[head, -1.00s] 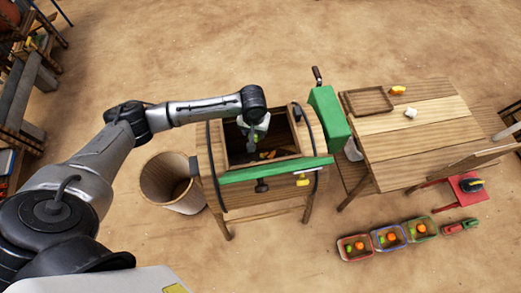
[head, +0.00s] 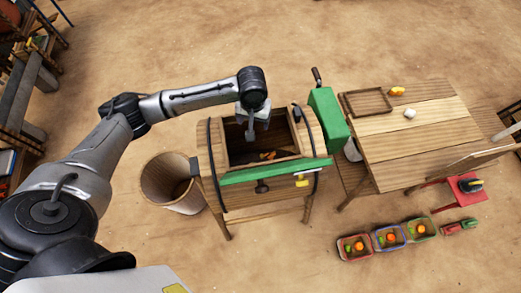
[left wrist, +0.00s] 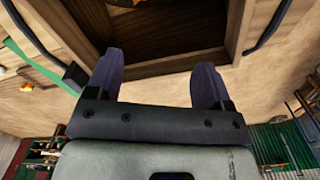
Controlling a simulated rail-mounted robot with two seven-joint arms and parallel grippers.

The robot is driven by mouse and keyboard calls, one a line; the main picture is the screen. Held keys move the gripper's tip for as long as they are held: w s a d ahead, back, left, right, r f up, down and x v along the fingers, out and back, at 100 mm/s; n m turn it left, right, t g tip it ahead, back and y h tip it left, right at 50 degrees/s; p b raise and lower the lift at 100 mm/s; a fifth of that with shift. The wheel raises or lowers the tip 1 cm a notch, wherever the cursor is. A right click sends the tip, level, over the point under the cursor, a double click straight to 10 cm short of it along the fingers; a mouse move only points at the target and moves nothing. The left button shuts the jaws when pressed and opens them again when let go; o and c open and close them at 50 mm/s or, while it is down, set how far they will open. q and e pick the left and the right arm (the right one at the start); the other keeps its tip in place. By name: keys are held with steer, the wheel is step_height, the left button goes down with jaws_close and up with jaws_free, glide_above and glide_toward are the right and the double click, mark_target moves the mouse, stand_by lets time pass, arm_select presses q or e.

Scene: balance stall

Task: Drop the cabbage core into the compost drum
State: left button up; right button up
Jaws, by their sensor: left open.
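The compost drum (head: 285,190) is a wooden barrel on legs with dark hoops and a green strip, its top hatch open. Orange and dark scraps (head: 267,155) lie inside; I cannot tell whether the cabbage core is among them. My left gripper (head: 250,135) hangs over the hatch's back part. In the left wrist view its fingers (left wrist: 158,65) are spread with nothing between them, and the drum's hatch frame (left wrist: 238,30) shows beyond. A small whitish piece (head: 410,113) lies on the wooden table; I cannot tell what it is. My right gripper is out of view.
A wooden bin (head: 165,175) stands left of the drum. A green box (head: 328,118) with a crank stands at its right. The table (head: 415,150) carries a tray (head: 367,91) and a yellow-orange piece (head: 397,91). Several crates (head: 355,257) of produce and a red stool (head: 466,197) are at lower right.

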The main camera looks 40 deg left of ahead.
arm_select(q)
step_height(320, 180, up, 6)
stand_by(0.4)
stand_by(0.6)
